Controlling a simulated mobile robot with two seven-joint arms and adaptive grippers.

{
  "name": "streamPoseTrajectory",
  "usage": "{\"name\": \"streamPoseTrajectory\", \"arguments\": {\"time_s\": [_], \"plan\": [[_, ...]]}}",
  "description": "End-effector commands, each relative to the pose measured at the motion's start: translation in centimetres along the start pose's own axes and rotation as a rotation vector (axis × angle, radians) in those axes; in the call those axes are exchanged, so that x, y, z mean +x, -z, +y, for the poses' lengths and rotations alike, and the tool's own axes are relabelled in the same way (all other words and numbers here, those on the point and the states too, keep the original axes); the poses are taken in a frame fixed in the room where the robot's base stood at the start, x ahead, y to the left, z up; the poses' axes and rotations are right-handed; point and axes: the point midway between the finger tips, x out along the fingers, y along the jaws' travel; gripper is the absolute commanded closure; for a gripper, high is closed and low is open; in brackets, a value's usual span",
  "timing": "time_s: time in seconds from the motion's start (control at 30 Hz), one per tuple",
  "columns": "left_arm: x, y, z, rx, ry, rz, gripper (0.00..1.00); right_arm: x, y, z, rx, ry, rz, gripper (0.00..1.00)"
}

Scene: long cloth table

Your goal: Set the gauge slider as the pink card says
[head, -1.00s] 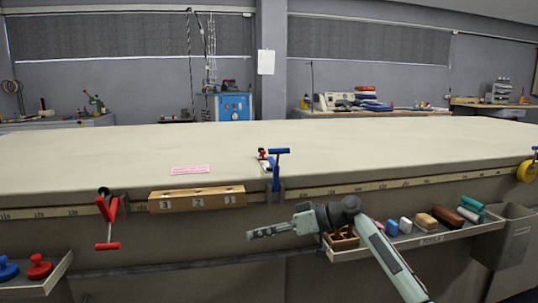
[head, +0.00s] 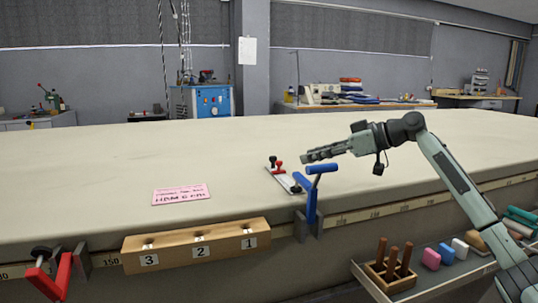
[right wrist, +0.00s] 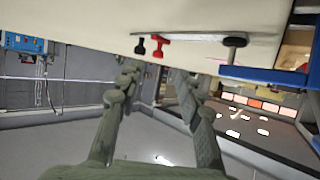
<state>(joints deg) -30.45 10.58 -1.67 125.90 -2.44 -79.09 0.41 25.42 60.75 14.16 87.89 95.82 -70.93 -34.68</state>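The pink card (head: 181,195) lies flat on the cloth table, left of centre; its dark handwriting is too small to read surely. The gauge (head: 283,180), a pale metal strip with red and black knobs, lies on the table just behind the blue clamp. Its strip also shows in the right wrist view (right wrist: 195,38), with a red knob (right wrist: 160,45) and black knobs. My right gripper (head: 306,157) is above the table near the gauge, apart from it. Its fingers (right wrist: 156,72) are spread with nothing between them. My left gripper is not in view.
A blue clamp (head: 312,192) stands at the table edge close to the gauge; a red clamp (head: 54,275) is at far left. A numbered wooden block (head: 197,245) is on the front edge. A shelf (head: 415,290) with blocks hangs at right. The table's middle is clear.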

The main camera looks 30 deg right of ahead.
Motion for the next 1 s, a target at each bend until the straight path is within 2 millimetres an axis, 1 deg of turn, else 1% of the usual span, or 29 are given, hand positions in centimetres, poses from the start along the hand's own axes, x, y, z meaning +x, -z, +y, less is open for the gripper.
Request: {"name": "streamPoseTrajectory", "arguments": {"time_s": [0.07,0.17,0.27,0.5,0.63,0.77,1.0], "plan": [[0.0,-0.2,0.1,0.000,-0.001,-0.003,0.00,-0.1,0.1,0.1,-0.002,-0.002,-0.001,0.64],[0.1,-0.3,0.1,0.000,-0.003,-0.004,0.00,0.4,0.1,0.1,-0.002,-0.002,-0.001,0.64],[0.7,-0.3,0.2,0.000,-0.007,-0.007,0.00,1.7,0.2,0.0,-0.001,-0.001,0.001,0.64],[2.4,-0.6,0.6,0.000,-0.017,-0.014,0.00,5.5,0.2,0.1,0.001,-0.001,0.001,0.64],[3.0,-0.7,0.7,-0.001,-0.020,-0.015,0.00,7.0,0.2,0.1,0.000,-0.002,0.001,0.64],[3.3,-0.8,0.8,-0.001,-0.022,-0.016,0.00,7.6,0.0,0.1,-0.001,-0.003,-0.001,0.64],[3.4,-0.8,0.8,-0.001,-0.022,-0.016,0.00,7.7,0.0,0.1,-0.001,-0.003,-0.001,0.64]]}}
